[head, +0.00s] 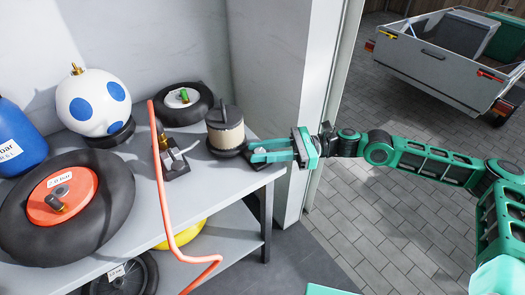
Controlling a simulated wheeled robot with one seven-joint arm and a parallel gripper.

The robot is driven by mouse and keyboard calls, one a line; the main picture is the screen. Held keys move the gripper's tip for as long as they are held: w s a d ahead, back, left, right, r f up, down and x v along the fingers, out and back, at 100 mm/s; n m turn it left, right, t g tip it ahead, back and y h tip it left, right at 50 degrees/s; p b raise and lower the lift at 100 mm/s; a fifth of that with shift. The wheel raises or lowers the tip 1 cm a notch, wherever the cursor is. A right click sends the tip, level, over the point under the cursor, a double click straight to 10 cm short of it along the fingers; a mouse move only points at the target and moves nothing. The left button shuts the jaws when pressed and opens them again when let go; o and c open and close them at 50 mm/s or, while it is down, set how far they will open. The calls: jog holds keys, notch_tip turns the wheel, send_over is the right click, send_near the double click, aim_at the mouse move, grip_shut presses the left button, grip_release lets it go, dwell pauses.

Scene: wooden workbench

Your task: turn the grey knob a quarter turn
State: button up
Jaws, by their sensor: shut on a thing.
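My gripper (253,152) reaches in from the right over the right end of the bench. Its two teal fingers are shut on a small grey thing, which I take to be the grey knob (259,151). The fingers hide most of it, so I cannot tell which way it is turned. A dark base shows just below the fingers, close to the bench's right edge.
A beige and dark grey canister (225,131) stands just left of my gripper. A small device with a brass fitting (172,157) and an orange hose (162,190) are further left. Wheels (112,210), a spotted white ball (93,100) and a blue tank (20,140) fill the left of the bench (205,205).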

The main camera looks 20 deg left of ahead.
jog(key=shift+s+a+m+t, duration=0.1)
jog(key=shift+a+m+t, duration=0.05)
jog(key=shift+m+t, duration=0.2)
jog(key=m+t, duration=0.2)
jog(key=t, duration=0.1)
jog(key=m+t+y, duration=0.1)
jog(key=m+t, duration=0.1)
jog(key=t, duration=0.2)
jog(key=shift+s+m, duration=0.15)
jog(key=shift+m, duration=0.2)
jog(key=shift+m+t, duration=1.3)
jog(key=shift+t, duration=0.95)
jog(key=shift+w+t+h, duration=0.25)
jog(key=shift+t+h, duration=0.05)
jog(key=o, duration=1)
jog(key=shift+s, duration=0.1)
